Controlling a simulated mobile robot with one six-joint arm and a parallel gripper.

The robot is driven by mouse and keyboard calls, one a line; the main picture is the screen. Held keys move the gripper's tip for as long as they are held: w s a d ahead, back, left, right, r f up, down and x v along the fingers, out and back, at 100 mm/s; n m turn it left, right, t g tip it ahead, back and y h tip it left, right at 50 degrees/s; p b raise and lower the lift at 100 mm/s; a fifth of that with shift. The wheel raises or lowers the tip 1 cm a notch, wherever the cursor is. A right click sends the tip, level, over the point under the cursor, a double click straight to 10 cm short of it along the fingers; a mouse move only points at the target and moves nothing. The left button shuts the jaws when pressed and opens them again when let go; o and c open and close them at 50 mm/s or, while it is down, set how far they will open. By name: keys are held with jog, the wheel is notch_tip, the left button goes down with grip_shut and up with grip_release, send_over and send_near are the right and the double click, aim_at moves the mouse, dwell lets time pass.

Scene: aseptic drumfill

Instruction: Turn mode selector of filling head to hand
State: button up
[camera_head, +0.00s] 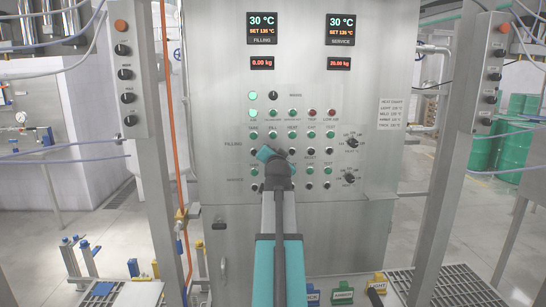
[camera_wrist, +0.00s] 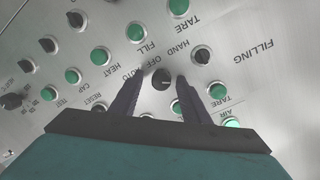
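The mode selector (camera_wrist: 160,82) is a small black knob on the steel panel, with HAND, OFF and AUTO lettering beside it, upside down in the wrist view. A FILLING label shows to its right. My gripper (camera_wrist: 160,75) is open, one dark finger on each side of the knob, with a visible gap on both sides. How far the fingertips are from the panel, and which way the knob points, I cannot tell. In the head view my gripper (camera_head: 273,155) is in front of the FILLING row and hides the selector.
Green push buttons (camera_wrist: 137,32) and another black knob (camera_wrist: 201,54) sit close around the fingers. The steel cabinet (camera_head: 350,230) has displays above. Posts with control boxes (camera_head: 128,70) stand at both sides. Colored blocks (camera_head: 342,292) are low in front.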

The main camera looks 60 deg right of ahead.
jog(key=shift+a, duration=0.1)
jog(key=shift+a, duration=0.1)
jog(key=b+v, duration=0.3)
jog(key=v, duration=1)
jog(key=shift+s+a+b, duration=0.25)
jog(key=shift+b, duration=0.05)
jog(key=shift+r, duration=0.1)
dwell(0.5)
